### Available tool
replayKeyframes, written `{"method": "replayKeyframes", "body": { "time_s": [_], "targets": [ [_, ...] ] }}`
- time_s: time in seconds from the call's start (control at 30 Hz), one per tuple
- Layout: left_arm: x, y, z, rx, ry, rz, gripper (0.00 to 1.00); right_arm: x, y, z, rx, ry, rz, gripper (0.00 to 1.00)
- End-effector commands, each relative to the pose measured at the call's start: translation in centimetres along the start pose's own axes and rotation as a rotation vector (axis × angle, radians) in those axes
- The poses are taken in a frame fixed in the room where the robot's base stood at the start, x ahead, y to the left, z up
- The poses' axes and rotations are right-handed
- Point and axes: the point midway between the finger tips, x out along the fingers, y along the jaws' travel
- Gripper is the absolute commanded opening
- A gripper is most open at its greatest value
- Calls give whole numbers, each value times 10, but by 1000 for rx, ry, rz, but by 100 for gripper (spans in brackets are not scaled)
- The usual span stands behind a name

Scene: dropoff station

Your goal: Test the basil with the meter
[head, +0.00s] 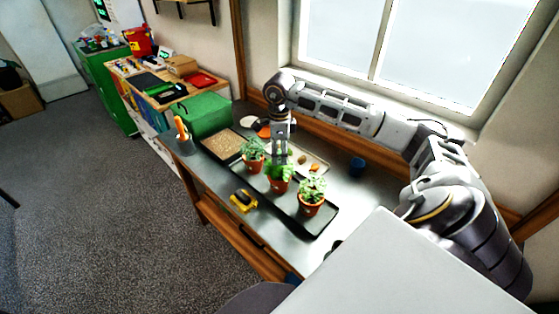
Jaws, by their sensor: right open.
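Three potted plants in terracotta pots stand on a dark tray (322,227) on the grey table. The middle plant (279,174) has the brightest green leaves and looks most like basil. The left plant (253,153) and the right plant (312,190) are paler. A yellow and black device (243,201), perhaps the meter, lies on the table in front of the tray. My right gripper (281,154) points down just above and behind the middle plant. It is open, its fingertips partly lost against the leaves. My left gripper is out of view.
A shallow seed tray (223,146) and a green box (204,115) are at the table's left. An orange-handled tool (181,128) stands in a holder at the left edge. The front right tabletop is clear.

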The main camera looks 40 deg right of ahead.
Motion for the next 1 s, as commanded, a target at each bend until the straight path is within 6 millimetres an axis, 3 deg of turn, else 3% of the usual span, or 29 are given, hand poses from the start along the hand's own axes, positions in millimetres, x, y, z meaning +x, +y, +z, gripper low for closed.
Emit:
{"method": "replayKeyframes", "body": {
  "time_s": [1.0],
  "targets": [
    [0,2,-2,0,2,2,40,-104,0,0,0,-1,-1,51]
  ]
}}
